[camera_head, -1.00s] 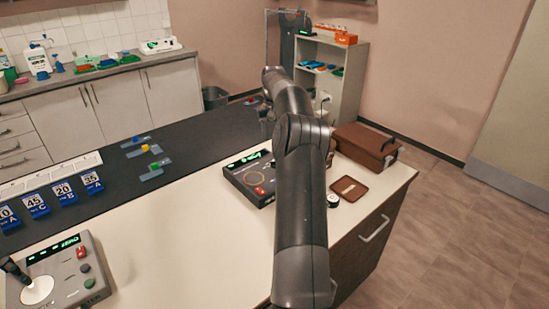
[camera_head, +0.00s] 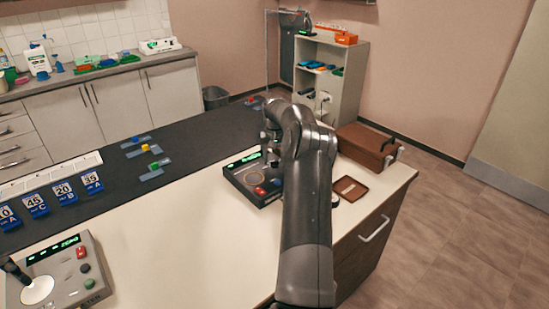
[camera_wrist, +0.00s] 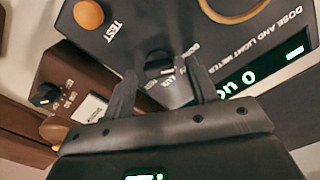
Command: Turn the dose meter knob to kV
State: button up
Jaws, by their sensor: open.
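The dose meter (camera_head: 240,186), a dark box with a green display, an orange ring and a red button, sits on the pale counter. My gripper (camera_head: 272,164) is over its right side and partly hides it. In the wrist view, the meter's face (camera_wrist: 135,12) carries an orange-brown button by the word TEST and a lit display (camera_wrist: 265,75). A dark, knob-like part (camera_wrist: 158,64) shows between the tips of my open gripper (camera_wrist: 160,78). Contact cannot be told. Its pointer and the kV mark are not readable.
A brown case (camera_head: 368,147) and a brown tray (camera_head: 350,189) lie right of the meter, close to my arm. A grey control box (camera_head: 62,270) with a joystick is at the near left. The pale counter (camera_head: 175,225) between is clear.

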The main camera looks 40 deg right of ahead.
jog(key=c, duration=1)
jog(key=m, duration=0.3)
jog(key=shift+m, duration=2.3)
jog(key=o, duration=1)
